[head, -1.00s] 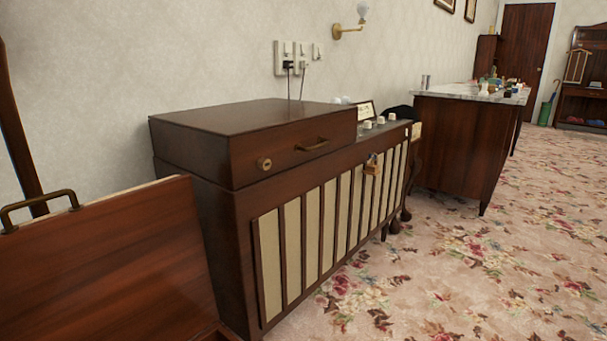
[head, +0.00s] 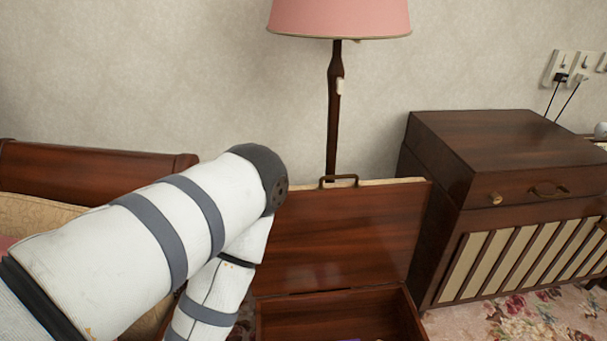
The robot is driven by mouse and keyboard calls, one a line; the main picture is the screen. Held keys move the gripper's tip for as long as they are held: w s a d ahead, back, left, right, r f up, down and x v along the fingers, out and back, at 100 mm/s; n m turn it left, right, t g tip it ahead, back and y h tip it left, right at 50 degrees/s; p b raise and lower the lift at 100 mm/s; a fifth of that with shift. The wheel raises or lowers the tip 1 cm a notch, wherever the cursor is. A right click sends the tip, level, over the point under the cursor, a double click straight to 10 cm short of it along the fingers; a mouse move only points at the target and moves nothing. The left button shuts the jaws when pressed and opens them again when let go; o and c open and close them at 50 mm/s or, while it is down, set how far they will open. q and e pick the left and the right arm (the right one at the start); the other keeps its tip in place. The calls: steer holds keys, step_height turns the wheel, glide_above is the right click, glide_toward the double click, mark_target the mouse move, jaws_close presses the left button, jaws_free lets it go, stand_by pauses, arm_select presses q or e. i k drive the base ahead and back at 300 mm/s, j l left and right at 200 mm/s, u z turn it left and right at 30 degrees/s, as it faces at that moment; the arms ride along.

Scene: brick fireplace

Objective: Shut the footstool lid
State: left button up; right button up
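The footstool lid (head: 345,235) is a reddish-brown wooden panel with a metal handle (head: 339,180) on its top edge. It stands raised, close to upright, at the back of the footstool box (head: 340,310). The box is open, and its lower part is cut off by the bottom of the head view. A small purple thing shows at the bottom edge inside it. My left arm comes in from the left and bends down in front of the lid's left part, hiding some of it. Neither gripper is in view.
A dark wooden cabinet (head: 500,150) with a slatted front stands to the right of the footstool. A floor lamp with a pink shade (head: 340,18) stands behind the lid. A wooden-framed seat (head: 90,160) is at the left. Flowered carpet (head: 520,315) is clear at the lower right.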

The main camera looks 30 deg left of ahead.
mark_target(333, 236)
steer(key=k+u, duration=0.1)
steer(key=u, duration=0.6)
